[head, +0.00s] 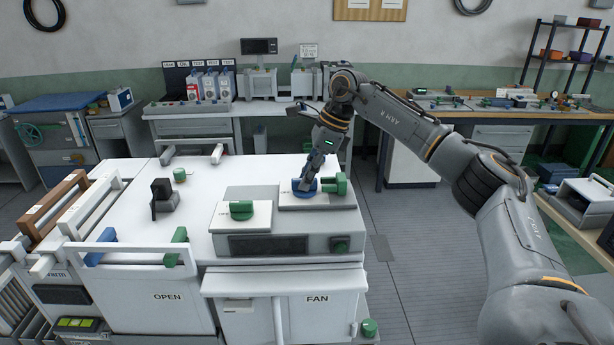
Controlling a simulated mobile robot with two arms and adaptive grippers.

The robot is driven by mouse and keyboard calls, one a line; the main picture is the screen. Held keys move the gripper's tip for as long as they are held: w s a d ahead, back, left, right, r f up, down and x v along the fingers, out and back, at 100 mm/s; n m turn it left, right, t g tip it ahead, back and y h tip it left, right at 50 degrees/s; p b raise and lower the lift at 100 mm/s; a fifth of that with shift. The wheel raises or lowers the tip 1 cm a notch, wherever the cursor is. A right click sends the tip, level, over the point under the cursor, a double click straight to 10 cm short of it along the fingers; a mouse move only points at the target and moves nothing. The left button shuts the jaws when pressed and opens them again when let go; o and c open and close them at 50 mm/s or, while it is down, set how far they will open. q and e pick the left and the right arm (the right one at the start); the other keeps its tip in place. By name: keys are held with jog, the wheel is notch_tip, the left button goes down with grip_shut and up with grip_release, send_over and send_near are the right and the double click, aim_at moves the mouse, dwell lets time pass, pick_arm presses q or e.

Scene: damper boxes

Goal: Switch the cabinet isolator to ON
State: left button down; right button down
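The white cabinet (185,245) fills the lower left and middle, with OPEN and FAN printed on its front. A black handle (162,194) stands on the cabinet's left part. I cannot read which control is the isolator. My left gripper is not in view.
Another plate with a green knob (241,209) sits left of the blue one. A white rail (130,247) with blue and green blocks runs along the front left. Benches with equipment stand behind.

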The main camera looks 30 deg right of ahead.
jog(key=m+b, duration=0.1)
jog(key=m, duration=0.1)
jog(key=m+t+h+b, duration=0.1)
jog(key=m, duration=0.1)
jog(key=shift+s+a+f+m, duration=0.1)
jog(key=shift+a+m, duration=0.05)
jog(key=shift+m, duration=0.15)
jog(key=m+t+h+b, duration=0.1)
jog(key=m, duration=0.2)
jog(key=shift+m, duration=0.3)
jog(key=m+h, duration=0.1)
jog(key=m, duration=0.1)
jog(key=m+h+b, duration=0.1)
jog(key=m, duration=0.1)
jog(key=shift+a+m+b, duration=0.2)
jog(key=shift+m+b, duration=0.1)
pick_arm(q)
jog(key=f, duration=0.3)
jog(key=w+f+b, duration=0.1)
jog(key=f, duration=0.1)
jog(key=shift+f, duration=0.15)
pick_arm(e)
jog(key=m+h, duration=0.2)
jog(key=m, duration=0.2)
jog(key=shift+a+m, duration=0.1)
jog(key=shift+m, duration=0.6)
jog(key=c, duration=1.3)
grip_release()
